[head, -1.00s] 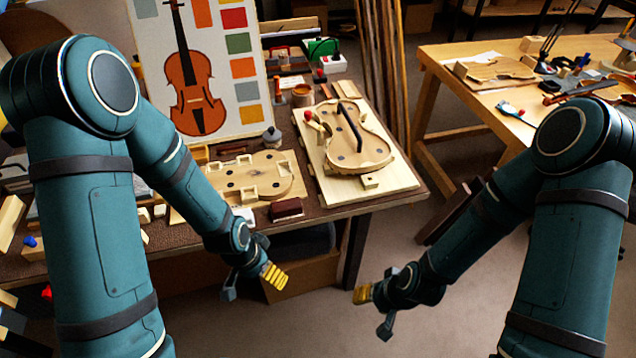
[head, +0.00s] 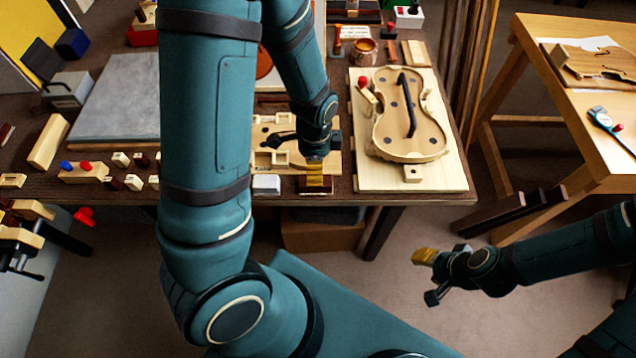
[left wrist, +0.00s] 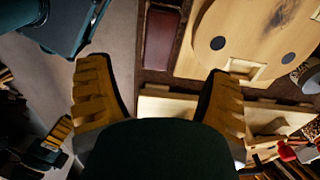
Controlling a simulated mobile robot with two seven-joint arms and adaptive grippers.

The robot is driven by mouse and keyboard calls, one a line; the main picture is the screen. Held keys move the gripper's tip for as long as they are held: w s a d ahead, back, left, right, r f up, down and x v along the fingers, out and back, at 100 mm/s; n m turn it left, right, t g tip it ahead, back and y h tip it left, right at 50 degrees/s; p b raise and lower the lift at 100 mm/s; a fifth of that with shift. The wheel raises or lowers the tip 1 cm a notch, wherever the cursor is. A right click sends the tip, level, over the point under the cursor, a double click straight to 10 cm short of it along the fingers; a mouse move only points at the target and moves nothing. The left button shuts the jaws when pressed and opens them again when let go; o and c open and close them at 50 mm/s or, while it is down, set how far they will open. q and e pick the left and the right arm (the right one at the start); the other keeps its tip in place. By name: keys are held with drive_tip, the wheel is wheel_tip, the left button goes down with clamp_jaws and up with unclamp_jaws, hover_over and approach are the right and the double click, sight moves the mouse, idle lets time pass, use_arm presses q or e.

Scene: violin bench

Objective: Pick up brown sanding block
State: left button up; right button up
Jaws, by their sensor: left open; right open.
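The brown sanding block (head: 316,188) is a dark reddish-brown block lying at the bench's front edge. My left gripper (head: 315,172) is right over it in the head view, and its yellow fingers partly hide the block. In the left wrist view the block (left wrist: 161,38) shows at the top centre, beyond the open fingers (left wrist: 160,90) and apart from them. My right gripper (head: 431,276) is open and empty, low over the floor in front of the bench.
A white block (head: 266,184) lies just left of the sanding block. A wooden violin mould (head: 270,132) lies behind it, partly hidden by my arm. A violin body on a pale board (head: 368,181) is to the right.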

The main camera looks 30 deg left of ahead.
use_arm(q)
wheel_tip(320, 180, down, 4)
drive_tip(key=shift+r+b, duration=0.2)
drive_tip(key=shift+b, duration=0.2)
wheel_tip(320, 180, down, 5)
drive_tip(key=shift+d+r+b, duration=0.1)
drive_tip(key=shift+b, duration=0.75)
drive_tip(key=c, duration=1.3)
